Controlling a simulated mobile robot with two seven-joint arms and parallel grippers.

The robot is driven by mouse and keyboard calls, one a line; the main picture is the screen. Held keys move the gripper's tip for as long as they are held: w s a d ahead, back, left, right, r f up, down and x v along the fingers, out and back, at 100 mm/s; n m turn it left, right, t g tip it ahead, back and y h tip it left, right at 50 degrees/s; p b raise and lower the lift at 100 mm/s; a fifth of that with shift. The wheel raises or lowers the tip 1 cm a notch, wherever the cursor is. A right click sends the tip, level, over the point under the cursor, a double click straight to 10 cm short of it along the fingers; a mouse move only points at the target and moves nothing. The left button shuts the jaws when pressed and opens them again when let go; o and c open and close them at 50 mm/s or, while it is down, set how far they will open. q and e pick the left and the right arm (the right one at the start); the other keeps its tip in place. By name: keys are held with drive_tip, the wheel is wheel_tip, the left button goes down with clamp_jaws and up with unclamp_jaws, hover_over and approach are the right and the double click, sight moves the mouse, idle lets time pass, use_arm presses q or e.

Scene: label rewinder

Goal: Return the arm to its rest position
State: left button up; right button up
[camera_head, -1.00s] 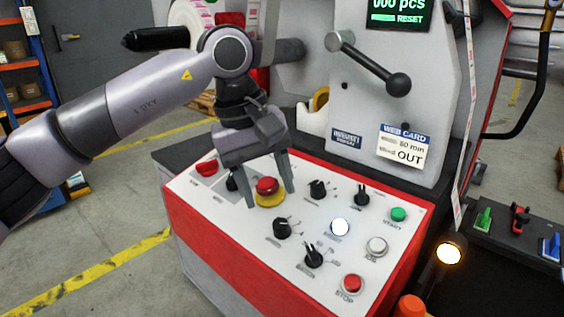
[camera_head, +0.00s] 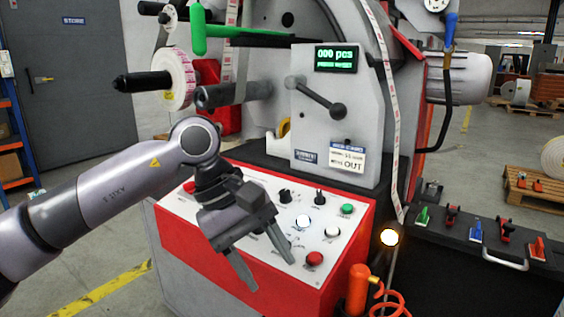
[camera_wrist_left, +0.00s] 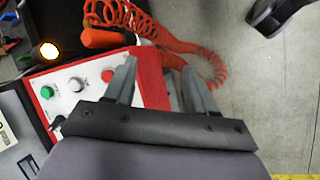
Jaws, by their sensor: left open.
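My left gripper (camera_head: 268,272) hangs in front of the red and white control panel (camera_head: 345,228) in the head view, fingers pointing down, open and empty. My right gripper is not in view.
An orange cylinder (camera_head: 358,290) with a coiled red hose (camera_head: 388,303) stands at the panel's right front. A lit lamp (camera_head: 389,237) is beside it. A black bench with coloured clamps (camera_head: 476,230) is at the right. Open floor (camera_head: 62,262) lies at the left.

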use_arm(q)
drive_tip(key=s+d+n+g+h, duration=0.4)
drive_tip(key=s+d+n+h, duration=0.3)
drive_tip(key=d+n+h, duration=0.4)
drive_tip(key=w+a+f+m+t+y, duration=0.3)
drive_tip(key=a+f+m+t, duration=0.45)
drive_tip(key=m+t, duration=0.7)
drive_tip(key=w+a+f+m+t+y, duration=0.2)
drive_tip(key=w+a+f+m+t, duration=0.4)
drive_tip(key=m, duration=1.3)
drive_tip(key=s+a+f+n+g+y, duration=0.35)
drive_tip(key=s+a+f+n, duration=0.45)
drive_tip(key=f, duration=0.3)
drive_tip(key=s+a+f+n+g+y, duration=0.2)
drive_tip(key=s+a+f+n+y, duration=0.4)
drive_tip(key=s+f, duration=0.45)
wheel_tip(320, 180, up, 12)
drive_tip(key=a+p, duration=0.1)
drive_tip(key=p, duration=1.4)
drive_tip(key=shift+r+n+t, duration=0.2)
drive_tip(key=shift+n+t, duration=0.1)
drive_tip(key=shift+n, duration=0.15)
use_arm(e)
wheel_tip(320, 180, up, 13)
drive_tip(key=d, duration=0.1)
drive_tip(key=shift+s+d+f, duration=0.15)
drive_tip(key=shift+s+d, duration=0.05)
